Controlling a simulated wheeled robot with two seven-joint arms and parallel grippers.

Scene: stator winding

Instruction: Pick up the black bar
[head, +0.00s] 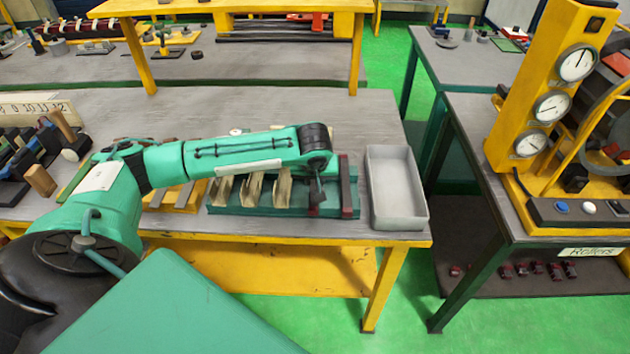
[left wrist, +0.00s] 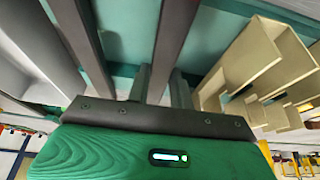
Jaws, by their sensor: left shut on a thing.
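In the head view my left arm reaches over a teal tray (head: 235,210), and its gripper (head: 316,197) points down at the tray's right part. One black bar (left wrist: 174,45) runs between the two fingers of my left gripper (left wrist: 161,88) in the left wrist view, and the gripper is shut on it. In the head view the arm and gripper largely hide this bar. I cannot tell whether it is clear of the tray. A second dark bar (head: 349,185) lies at the tray's right end, apart from the gripper; it also shows in the left wrist view (left wrist: 82,42).
Beige channel-shaped pieces (head: 254,188) stand in the tray left of the gripper. An empty grey bin (head: 378,222) stands close to the tray's right end. The workbench (head: 375,120) is clear behind them. A yellow gauge stand (head: 515,150) is on the right table.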

